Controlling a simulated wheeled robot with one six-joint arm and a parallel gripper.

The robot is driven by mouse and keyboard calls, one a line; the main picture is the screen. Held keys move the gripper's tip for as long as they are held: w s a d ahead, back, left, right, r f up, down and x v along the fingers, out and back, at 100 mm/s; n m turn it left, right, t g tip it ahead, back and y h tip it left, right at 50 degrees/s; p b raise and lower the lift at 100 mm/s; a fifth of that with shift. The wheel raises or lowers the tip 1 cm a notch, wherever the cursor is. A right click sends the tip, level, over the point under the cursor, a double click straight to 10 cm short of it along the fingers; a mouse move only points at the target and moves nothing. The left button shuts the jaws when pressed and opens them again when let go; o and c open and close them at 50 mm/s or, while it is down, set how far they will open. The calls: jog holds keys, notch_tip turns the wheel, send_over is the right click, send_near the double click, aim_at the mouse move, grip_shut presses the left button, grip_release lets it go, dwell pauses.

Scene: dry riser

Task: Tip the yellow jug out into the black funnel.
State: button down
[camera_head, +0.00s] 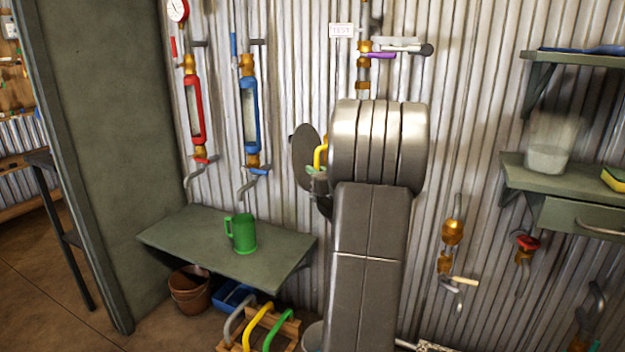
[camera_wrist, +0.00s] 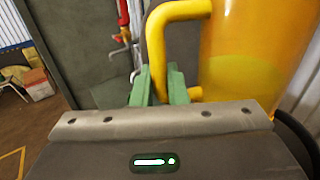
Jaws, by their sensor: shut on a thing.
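The yellow jug (camera_wrist: 262,50) fills the upper right of the wrist view, with its handle (camera_wrist: 176,12) on its left side. My gripper (camera_wrist: 160,85), with green fingers, is shut on the handle. In the head view my arm hides most of the jug; only a bit of the yellow handle (camera_head: 319,155) shows by the green fingers (camera_head: 316,172). A dark round disc (camera_head: 304,142) on the wall behind and a black curved rim (camera_wrist: 300,135) at the wrist view's right edge may belong to the black funnel; I cannot tell.
A green mug (camera_head: 241,233) stands on the green wall shelf (camera_head: 195,238). Red (camera_head: 194,105) and blue (camera_head: 249,110) sight gauges hang above it. A rack of coloured handles (camera_head: 262,330) is below. A clear container (camera_head: 548,150) stands on the right shelf.

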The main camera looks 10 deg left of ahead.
jog(key=shift+s+a+r+m+p, duration=0.15)
jog(key=shift+r+m+p, duration=0.2)
jog(key=shift+p, duration=0.65)
jog(key=shift+m+p, duration=0.25)
jog(key=shift+p, duration=0.05)
jog(key=m+p, duration=0.1)
jog(key=p, duration=0.2)
jog(key=s+a+m+g+p, duration=0.1)
jog(key=m+p, duration=0.1)
jog(key=p, duration=0.1)
jog(key=shift+s+m+p, duration=0.15)
jog(key=shift+m+p, duration=0.15)
jog(key=shift+p, duration=0.1)
jog(key=r+m+p, duration=0.1)
jog(key=p, duration=0.3)
jog(key=r+m+p, duration=0.1)
jog(key=m+p, duration=0.1)
jog(key=p, duration=0.2)
jog(key=r+m+g+p, duration=0.1)
jog(key=p, duration=0.3)
jog(key=shift+w+d+r+p, duration=0.1)
jog(key=shift+w+d+p, duration=0.15)
jog(key=shift+w+p, duration=0.1)
jog(key=shift+m, duration=0.4)
